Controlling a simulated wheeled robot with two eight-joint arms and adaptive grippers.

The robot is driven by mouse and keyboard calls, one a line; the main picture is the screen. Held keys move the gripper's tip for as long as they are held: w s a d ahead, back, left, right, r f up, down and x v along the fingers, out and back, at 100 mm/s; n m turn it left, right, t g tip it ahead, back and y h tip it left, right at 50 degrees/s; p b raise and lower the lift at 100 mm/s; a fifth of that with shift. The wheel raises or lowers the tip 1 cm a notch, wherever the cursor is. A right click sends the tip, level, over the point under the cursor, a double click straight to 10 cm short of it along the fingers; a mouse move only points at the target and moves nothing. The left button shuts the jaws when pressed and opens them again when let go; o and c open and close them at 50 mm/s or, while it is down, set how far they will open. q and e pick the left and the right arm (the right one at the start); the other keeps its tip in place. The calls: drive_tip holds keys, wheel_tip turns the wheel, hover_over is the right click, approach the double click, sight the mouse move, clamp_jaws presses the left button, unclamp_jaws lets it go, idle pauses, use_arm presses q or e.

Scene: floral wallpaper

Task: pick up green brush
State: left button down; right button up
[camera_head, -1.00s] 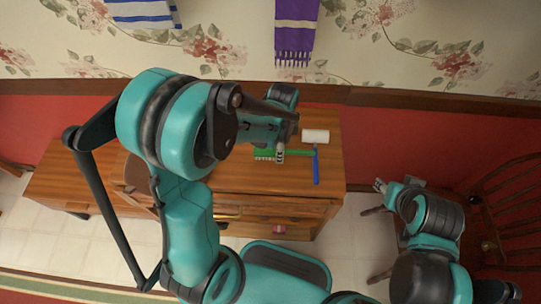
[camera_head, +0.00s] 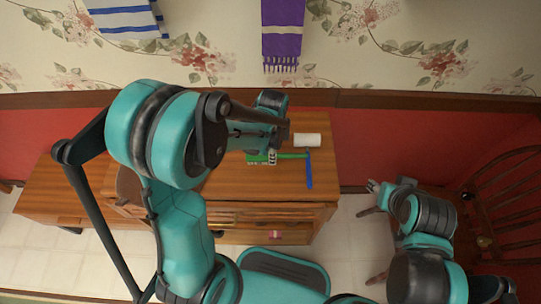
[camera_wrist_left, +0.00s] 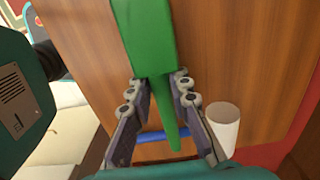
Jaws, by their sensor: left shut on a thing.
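The green brush (camera_head: 292,156) lies along the wooden dresser top, with its bristle end to the left and its handle to the right. In the left wrist view the brush (camera_wrist_left: 145,45) runs between the two fingers, wide part at the top and narrow handle at the bottom. My left gripper (camera_head: 272,157) is at the middle of the brush, and in the left wrist view my left gripper (camera_wrist_left: 163,90) is shut on it. I cannot tell whether the brush is clear of the dresser. My right gripper (camera_head: 373,187) is small, away to the right.
A blue stick-like item (camera_head: 309,170) lies by the handle's end. A drawer (camera_head: 250,236) below stands open. A wooden chair (camera_head: 500,200) is at the right.

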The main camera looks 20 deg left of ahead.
use_arm(q)
drive_tip(key=r+p, duration=0.1)
drive_tip(key=r, duration=0.1)
drive_tip(key=d+r+p, duration=0.1)
drive_tip(key=r, duration=0.1)
drive_tip(key=shift+d+r, duration=0.15)
drive_tip(key=shift+r, duration=0.05)
drive_tip(key=d+r+p, duration=0.3)
drive_tip(key=d+r, duration=0.3)
drive_tip(key=d, duration=0.4)
drive_tip(key=shift+d, duration=0.2)
drive_tip(key=shift+f, duration=0.1)
